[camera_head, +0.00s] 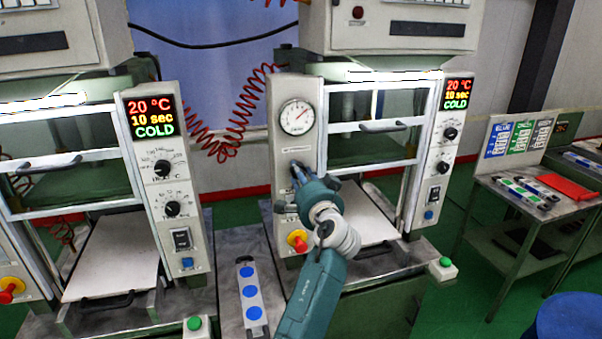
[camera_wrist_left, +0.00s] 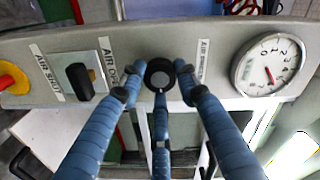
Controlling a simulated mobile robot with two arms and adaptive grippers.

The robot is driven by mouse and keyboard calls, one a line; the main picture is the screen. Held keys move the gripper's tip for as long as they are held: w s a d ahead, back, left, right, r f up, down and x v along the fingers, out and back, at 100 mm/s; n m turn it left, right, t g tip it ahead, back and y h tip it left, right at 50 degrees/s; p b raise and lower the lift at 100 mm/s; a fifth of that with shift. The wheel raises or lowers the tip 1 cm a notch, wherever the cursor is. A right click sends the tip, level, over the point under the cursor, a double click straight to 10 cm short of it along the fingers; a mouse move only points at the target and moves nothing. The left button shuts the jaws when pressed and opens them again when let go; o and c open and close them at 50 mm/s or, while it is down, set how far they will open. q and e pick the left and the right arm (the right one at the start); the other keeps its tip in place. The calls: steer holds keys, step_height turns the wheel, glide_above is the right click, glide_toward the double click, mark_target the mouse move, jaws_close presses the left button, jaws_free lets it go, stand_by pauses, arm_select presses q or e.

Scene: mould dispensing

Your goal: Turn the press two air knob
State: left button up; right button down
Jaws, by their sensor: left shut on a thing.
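The black round air knob (camera_wrist_left: 158,75) sits on the pale panel of press two (camera_head: 285,150), below the pressure gauge (camera_head: 297,117). The gauge also shows in the left wrist view (camera_wrist_left: 270,66). My left gripper (camera_head: 299,172) reaches the panel from below. In the left wrist view its blue fingers (camera_wrist_left: 157,80) are closed around the knob, two at its sides and one across its lower edge. In the head view the gripper covers most of the knob. My right gripper is not in view.
A black switch (camera_wrist_left: 80,80) and a red-yellow stop button (camera_head: 297,240) sit on the same panel. Press one's control panel (camera_head: 168,180) is at left. A tray with blue discs (camera_head: 251,295) lies between the presses. A side table (camera_head: 540,195) stands at right.

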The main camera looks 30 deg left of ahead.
arm_select(q)
steer(key=shift+r, duration=0.1)
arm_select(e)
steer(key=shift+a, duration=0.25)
arm_select(q)
steer(key=o, duration=1)
steer(key=shift+a, duration=0.1)
steer(key=shift+o, duration=0.7)
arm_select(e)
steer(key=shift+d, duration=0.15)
